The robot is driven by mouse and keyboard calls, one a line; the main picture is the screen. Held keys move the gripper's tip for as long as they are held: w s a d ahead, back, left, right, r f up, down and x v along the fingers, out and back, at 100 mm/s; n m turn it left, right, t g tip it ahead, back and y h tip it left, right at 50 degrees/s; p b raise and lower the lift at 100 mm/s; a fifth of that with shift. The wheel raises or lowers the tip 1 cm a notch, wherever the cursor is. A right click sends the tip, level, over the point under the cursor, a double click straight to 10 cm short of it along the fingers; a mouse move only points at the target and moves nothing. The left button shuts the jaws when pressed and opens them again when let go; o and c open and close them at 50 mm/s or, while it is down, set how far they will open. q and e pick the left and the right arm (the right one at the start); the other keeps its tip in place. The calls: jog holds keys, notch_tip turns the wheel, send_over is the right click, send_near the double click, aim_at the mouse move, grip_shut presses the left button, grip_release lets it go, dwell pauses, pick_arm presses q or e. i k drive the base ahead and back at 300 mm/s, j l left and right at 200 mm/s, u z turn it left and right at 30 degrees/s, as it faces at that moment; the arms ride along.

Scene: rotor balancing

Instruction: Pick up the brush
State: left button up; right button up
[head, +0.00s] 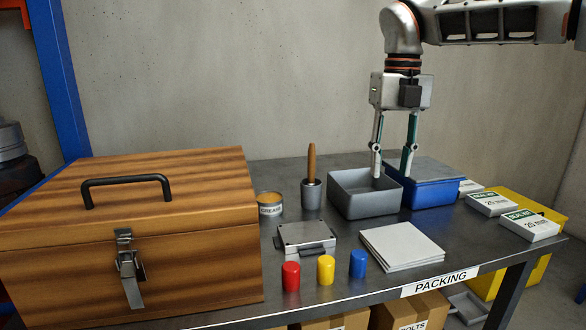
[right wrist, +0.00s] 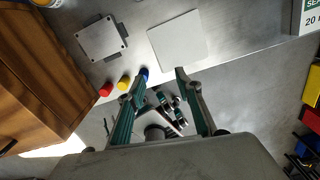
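The brush (head: 311,162) stands upright in a small grey metal cup (head: 311,195) near the back of the table, with only its wooden handle showing. Its lower end is hidden in the cup. My right gripper (head: 391,172) points down, to the right of the brush, and appears in front of or above the grey bin. Its two fingers are apart with nothing between them. In the right wrist view the open fingers (right wrist: 161,72) also show empty, and the brush is not seen there. My left gripper is not in view.
A wooden case (head: 130,235) fills the left. A grease tin (head: 269,204), grey bin (head: 352,208), blue bin (head: 432,194), metal box (head: 303,236), white sheets (head: 401,246) and red, yellow and blue caps (head: 325,270) stand on the table. White boxes (head: 492,204) lie at right.

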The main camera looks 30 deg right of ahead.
aim_at(311, 153)
jog(key=i, duration=0.9)
